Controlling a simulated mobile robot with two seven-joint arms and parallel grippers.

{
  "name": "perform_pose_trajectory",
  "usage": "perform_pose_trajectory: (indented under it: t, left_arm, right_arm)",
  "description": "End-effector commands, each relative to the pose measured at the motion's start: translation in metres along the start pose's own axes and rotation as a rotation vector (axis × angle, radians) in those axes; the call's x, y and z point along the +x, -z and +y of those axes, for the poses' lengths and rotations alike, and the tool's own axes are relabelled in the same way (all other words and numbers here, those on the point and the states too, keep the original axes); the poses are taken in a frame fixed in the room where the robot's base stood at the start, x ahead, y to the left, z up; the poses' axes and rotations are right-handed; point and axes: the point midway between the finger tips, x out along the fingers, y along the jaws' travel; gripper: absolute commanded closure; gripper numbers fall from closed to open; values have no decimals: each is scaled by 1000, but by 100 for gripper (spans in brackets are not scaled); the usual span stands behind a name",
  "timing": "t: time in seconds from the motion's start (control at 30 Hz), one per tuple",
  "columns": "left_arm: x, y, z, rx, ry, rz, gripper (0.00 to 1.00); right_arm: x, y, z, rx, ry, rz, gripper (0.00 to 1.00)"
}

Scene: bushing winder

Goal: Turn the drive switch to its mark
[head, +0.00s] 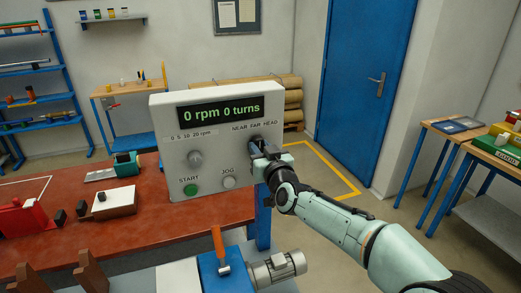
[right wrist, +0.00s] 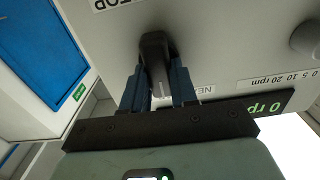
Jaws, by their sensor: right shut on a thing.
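The dark drive switch knob (right wrist: 155,50) shows in the right wrist view on the grey control panel (head: 175,125). My right gripper (head: 262,150) is at the panel's right side, under the NEAR FAR HEAD label. Its two blue fingers (right wrist: 158,88) are shut on the knob, one on each side. A short white line shows on the knob between the fingers. In the wrist view the gripper covers much of the label, so I cannot tell which mark the knob points to. My left gripper is out of view.
The panel's display (head: 222,110) reads 0 rpm 0 turns. A rpm dial (head: 195,159), a green START button (head: 191,189) and a JOG button (head: 229,182) are left of my right gripper. An orange-handled lever (head: 218,245) and a motor (head: 278,268) stand below.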

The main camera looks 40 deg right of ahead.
Motion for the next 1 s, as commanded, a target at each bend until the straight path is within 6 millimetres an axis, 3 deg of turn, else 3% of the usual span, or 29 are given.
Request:
perform_pose_trajectory:
  t: [1.0]
  left_arm:
    - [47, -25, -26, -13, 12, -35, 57]
  right_arm:
    - [0, -2, 5, 680, 0, 3, 100]
